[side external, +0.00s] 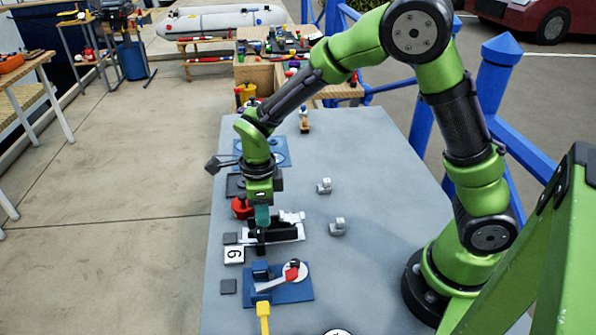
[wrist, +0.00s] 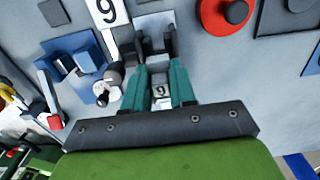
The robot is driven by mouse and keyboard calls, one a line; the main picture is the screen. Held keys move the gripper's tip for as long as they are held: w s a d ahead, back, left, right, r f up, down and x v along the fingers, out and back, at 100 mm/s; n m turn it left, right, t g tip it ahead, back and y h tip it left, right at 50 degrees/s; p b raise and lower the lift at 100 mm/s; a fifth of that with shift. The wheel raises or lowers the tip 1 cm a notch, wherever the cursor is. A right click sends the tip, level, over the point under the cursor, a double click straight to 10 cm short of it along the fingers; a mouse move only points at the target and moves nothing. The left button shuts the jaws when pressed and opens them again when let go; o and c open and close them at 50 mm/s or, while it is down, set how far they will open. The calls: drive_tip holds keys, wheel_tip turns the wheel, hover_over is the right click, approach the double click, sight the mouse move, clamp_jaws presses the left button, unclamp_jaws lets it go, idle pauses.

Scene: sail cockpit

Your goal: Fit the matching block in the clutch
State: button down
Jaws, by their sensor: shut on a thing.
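My gripper (side external: 262,218) points down over the black-and-white clutch (side external: 283,232) in the side view. In the wrist view its two teal fingers (wrist: 161,72) are shut on a small pale block (wrist: 160,91) marked with a digit that reads as 9. The clutch, with dark cheeks and a pale middle (wrist: 155,22), lies just beyond the fingertips there. A white card with a large 9 (wrist: 107,11) is beside it; this card (side external: 234,255) reads like a 6 in the side view. The block is hidden in the side view, and I cannot tell whether it touches the clutch.
Two small pale blocks (side external: 324,186) (side external: 337,227) stand on the grey table (side external: 355,150). A blue base with a red-knobbed lever (side external: 290,285) is in front of the clutch. A red round part (side external: 241,208) is behind it. The table's right middle is mostly clear.

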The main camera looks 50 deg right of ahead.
drive_tip(key=shift+f, duration=0.6)
idle(0.3)
drive_tip(key=shift+r, duration=0.1)
drive_tip(key=shift+r, duration=0.55)
drive_tip(key=shift+f, duration=0.6)
idle(0.9)
drive_tip(key=c, duration=0.9)
unclamp_jaws()
drive_tip(key=o, duration=0.3)
drive_tip(key=shift+s+a, duration=0.1)
drive_tip(key=shift+a+f, duration=0.1)
drive_tip(key=shift+c, duration=0.5)
